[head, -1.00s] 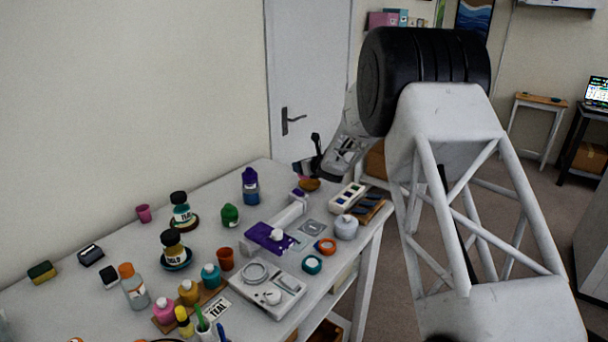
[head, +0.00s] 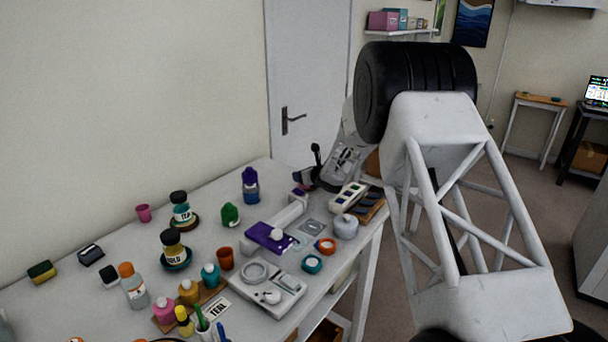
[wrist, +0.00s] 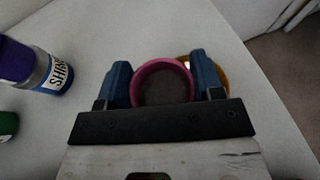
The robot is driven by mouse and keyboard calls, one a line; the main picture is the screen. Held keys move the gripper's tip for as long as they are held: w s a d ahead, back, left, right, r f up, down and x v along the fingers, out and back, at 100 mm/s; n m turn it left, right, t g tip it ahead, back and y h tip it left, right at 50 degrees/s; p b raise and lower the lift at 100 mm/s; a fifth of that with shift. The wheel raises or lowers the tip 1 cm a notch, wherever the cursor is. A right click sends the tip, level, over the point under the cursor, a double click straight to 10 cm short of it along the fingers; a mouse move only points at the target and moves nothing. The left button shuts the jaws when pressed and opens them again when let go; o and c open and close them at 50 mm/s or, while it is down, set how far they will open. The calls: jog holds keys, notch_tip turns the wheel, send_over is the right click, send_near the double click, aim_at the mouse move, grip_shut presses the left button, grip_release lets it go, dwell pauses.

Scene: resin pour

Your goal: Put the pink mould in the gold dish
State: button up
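The pink mould (wrist: 137,78) is a round ring-like piece with a dark inside, in the wrist view. It sits between the two blue fingers of my gripper (wrist: 159,62), which appear shut on its sides. The gold dish (wrist: 222,76) shows as a yellow-brown rim behind the right finger and the mould's right side; most of it is hidden. In the head view my gripper (head: 316,176) is over the table's far end, where it hides the dish and most or all of the mould. I cannot tell how high the mould is above the dish.
A purple-capped bottle (wrist: 45,70) lies left of my gripper in the wrist view; it stands upright in the head view (head: 250,186). A paint tray (head: 349,196) is at the right edge. The table (head: 110,240) holds several bottles. A pink cup (head: 143,213) stands far left.

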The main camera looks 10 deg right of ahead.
jog(key=o, duration=0.4)
jog(key=shift+o, duration=0.2)
jog(key=shift+r, duration=0.1)
jog(key=shift+r, duration=0.35)
jog(key=v, duration=1.2)
dwell(0.4)
